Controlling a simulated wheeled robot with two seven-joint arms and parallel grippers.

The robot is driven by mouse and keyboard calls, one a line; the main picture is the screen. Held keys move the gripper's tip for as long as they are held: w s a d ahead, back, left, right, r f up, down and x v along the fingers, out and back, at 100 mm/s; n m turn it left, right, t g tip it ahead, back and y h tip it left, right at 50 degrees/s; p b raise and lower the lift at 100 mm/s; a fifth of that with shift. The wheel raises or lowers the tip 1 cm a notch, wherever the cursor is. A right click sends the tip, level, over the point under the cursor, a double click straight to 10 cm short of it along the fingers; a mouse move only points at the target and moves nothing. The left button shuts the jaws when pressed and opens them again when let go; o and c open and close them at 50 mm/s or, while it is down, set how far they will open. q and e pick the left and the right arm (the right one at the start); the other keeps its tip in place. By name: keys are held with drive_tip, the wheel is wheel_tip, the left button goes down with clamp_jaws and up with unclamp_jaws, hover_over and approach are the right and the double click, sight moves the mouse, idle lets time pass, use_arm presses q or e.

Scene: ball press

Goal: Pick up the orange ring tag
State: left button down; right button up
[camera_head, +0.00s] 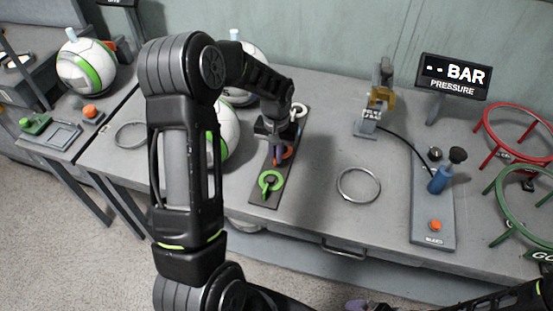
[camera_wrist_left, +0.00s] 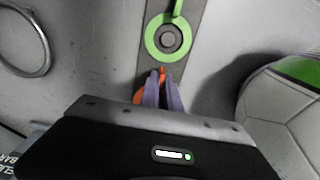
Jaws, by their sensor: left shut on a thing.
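The orange ring tag (camera_head: 287,153) lies on a dark narrow strip on the table, between a white ring tag (camera_head: 298,111) and a green ring tag (camera_head: 270,181). My left gripper (camera_head: 277,155) points down at it, its purple fingers shut on the orange tag. In the left wrist view, the closed fingers (camera_wrist_left: 163,88) cover much of the orange tag (camera_wrist_left: 138,94), with the green tag (camera_wrist_left: 168,38) beyond. I cannot tell whether the orange tag is off the strip. My right gripper (camera_head: 358,304) shows only as a sliver at the bottom edge.
A ball (camera_head: 226,132) stands left of the strip, partly behind my left arm. A metal ring (camera_head: 358,185) lies to the right. Farther right are a pump panel (camera_head: 432,205), a pressure display (camera_head: 452,76) and red (camera_head: 493,143) and green (camera_head: 500,192) hoop stands.

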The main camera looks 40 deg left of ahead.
use_arm(q)
wheel_tip(320, 180, up, 8)
drive_tip(key=shift+f+b, duration=0.15)
drive_tip(key=shift+b, duration=0.2)
idle(0.4)
